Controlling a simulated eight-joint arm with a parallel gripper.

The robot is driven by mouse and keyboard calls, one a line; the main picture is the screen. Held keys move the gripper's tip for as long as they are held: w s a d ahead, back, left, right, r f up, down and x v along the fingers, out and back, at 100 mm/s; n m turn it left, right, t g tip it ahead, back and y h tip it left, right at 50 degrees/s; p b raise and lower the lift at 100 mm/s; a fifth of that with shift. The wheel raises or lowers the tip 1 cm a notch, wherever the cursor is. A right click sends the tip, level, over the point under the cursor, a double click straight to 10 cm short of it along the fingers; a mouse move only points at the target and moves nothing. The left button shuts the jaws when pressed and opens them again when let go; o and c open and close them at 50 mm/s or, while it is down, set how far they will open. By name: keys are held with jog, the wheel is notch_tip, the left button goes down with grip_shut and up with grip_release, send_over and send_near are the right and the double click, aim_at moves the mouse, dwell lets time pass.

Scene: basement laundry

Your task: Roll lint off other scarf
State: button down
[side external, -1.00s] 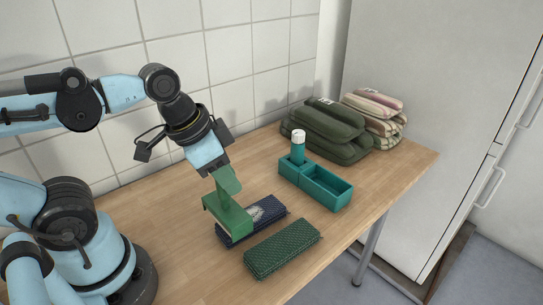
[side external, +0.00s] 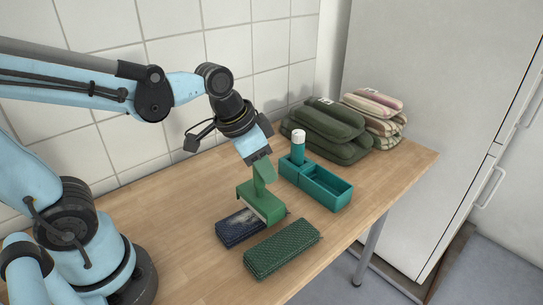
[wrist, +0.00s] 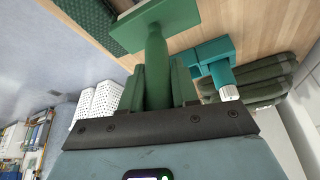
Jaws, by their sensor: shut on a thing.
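My gripper (side external: 258,158) is shut on the handle of a green lint roller (side external: 259,203). In the wrist view, my gripper's fingers (wrist: 157,88) close around the green handle (wrist: 155,65). The roller's head is over the right end of the folded navy scarf (side external: 236,232); whether it touches the cloth I cannot tell. A pale lint patch shows on the navy scarf left of the head. A folded dark green scarf (side external: 282,250) lies in front of it, apart from the roller, with no pale lint visible. It also shows in the wrist view (wrist: 92,22).
A teal caddy (side external: 329,196) with an open compartment and a white-capped teal bottle (side external: 298,147) stands just behind the roller, to the right. Folded olive textiles (side external: 324,132) and striped ones (side external: 378,112) are stacked at the back. The table's front edge is near the green scarf.

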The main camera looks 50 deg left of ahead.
jog(key=shift+w, duration=0.6)
jog(key=s+a, duration=0.2)
jog(key=s, duration=0.7)
jog(key=shift+w+d, duration=0.15)
jog(key=shift+w, duration=1.35)
jog(key=shift+w+d, duration=0.2)
jog(key=shift+w, duration=1.35)
jog(key=shift+w+d, duration=0.15)
jog(key=shift+w, duration=1.35)
jog(key=shift+s, duration=4.35)
notch_tip(320, 180, up, 8)
jog(key=shift+s+a, duration=0.25)
jog(key=shift+a, duration=0.05)
jog(key=shift+w, duration=0.1)
